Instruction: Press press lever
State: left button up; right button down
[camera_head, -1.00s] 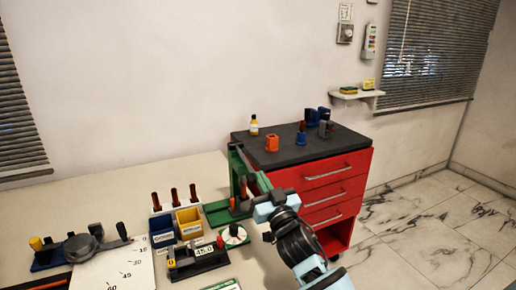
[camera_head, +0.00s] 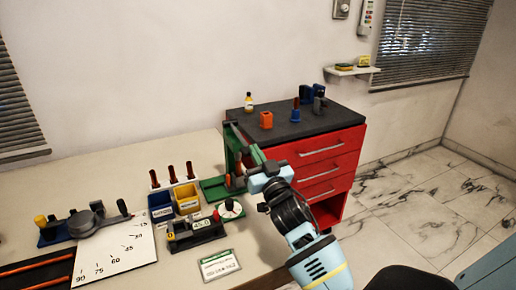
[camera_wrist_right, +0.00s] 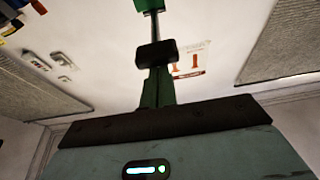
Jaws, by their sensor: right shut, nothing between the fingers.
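The press (camera_head: 229,150) is a green frame at the back right of the pale bench, beside the red cabinet. A thin green lever (camera_head: 252,152) slopes from its top down to the right, ending at my right gripper (camera_head: 265,167). The gripper is shut with nothing held, at the lever's near end; I cannot tell whether it touches. In the right wrist view, a black block (camera_wrist_right: 155,54) and green bars of the lever (camera_wrist_right: 158,88) stand straight ahead of the gripper's dark front. The fingertips are not clear there. My left gripper is not in view.
The red cabinet (camera_head: 330,165) stands close behind my right gripper. A dial box (camera_head: 195,235), blue and yellow bins (camera_head: 187,198) and a green-edged card (camera_head: 220,265) lie left of my arm. An angle gauge (camera_head: 95,220) is far left.

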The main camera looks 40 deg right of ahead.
pick_arm(q)
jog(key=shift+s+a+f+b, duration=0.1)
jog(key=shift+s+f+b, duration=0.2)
jog(key=shift+b, duration=0.35)
pick_arm(e)
jog(key=v, duration=0.9)
jog(key=shift+s+r, duration=0.2)
jog(key=shift+s, duration=0.1)
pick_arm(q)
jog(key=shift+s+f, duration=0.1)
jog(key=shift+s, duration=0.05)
